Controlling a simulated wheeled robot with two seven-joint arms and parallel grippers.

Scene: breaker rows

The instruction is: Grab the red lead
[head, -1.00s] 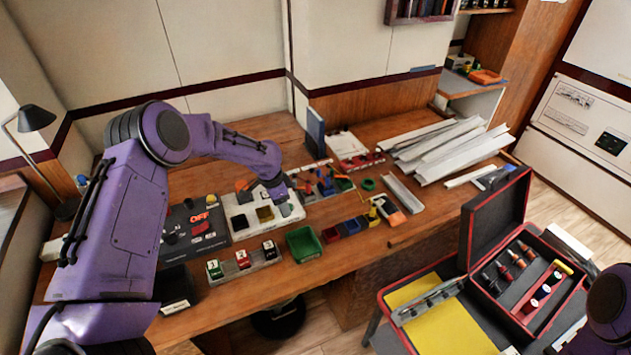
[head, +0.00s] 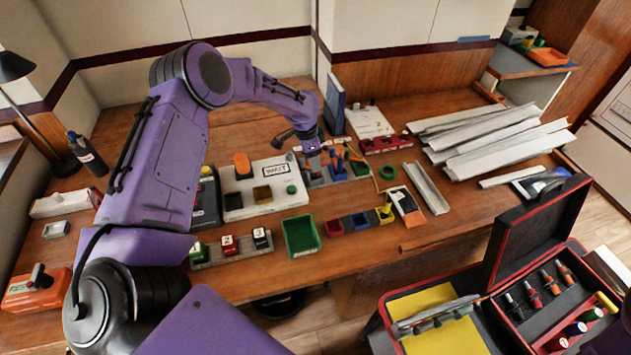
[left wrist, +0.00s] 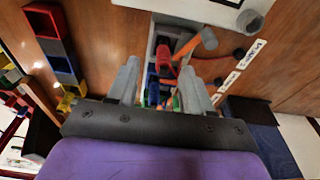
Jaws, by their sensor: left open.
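The red lead (left wrist: 163,62) shows in the left wrist view, standing in a grey holder just ahead of the fingers and between their lines. Blue (left wrist: 153,85) and orange (left wrist: 188,46) leads are close beside it. My left gripper (left wrist: 162,88) is open, with nothing visibly held between its fingers. In the head view the left gripper (head: 314,165) is low over the left end of the lead row and largely hides the red lead. Blue leads (head: 337,164) stand just to its right. My right gripper is out of view.
A white panel with an orange knob (head: 243,165) lies left of the gripper. A green bin (head: 301,235) and small coloured bins (head: 360,220) are in front. A green coil (head: 387,172), grey channel (head: 427,188) and white trunking (head: 500,135) lie right. An open case (head: 540,225) stands front right.

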